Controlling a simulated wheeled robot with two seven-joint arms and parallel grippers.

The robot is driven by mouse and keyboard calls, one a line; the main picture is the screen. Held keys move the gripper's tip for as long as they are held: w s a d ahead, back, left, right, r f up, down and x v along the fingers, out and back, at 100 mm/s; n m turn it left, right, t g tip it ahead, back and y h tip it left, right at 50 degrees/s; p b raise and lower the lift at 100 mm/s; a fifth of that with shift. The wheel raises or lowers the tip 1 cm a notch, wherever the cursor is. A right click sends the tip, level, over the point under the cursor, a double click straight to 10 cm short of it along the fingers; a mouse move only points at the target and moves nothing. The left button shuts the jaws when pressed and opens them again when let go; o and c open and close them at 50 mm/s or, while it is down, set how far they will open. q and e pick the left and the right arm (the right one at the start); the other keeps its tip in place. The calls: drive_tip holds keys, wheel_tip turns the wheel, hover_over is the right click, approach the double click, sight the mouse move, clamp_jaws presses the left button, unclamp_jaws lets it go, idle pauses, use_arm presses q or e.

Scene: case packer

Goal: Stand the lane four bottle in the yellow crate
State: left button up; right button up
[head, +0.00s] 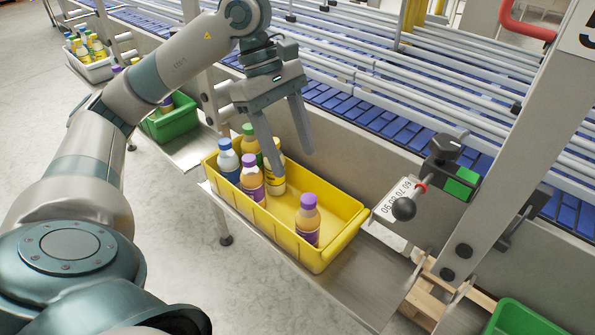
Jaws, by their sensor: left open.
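The yellow crate (335,254) stands on a metal shelf beside the conveyor. Upright in its left part are a blue-capped bottle (229,168), a green-capped bottle (249,141), a purple-capped bottle (251,184) and a yellow bottle (276,182) with a pale label. Another purple-capped bottle (308,222) stands apart in its right part. Which is the lane four bottle I cannot tell. My left gripper (289,167) is open over the crate, fingers pointing down. One finger partly hides the yellow bottle; contact cannot be told. My right gripper is out of view.
A green crate (171,125) and a white crate (92,70), both with bottles, stand farther left. An empty-looking green crate (515,318) is at lower right. Conveyor rails (400,95), a post and a black-knobbed clamp (404,208) border the yellow crate.

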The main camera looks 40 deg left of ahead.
use_arm(q)
drive_tip(key=shift+a+r, duration=0.25)
drive_tip(key=shift+r, duration=0.45)
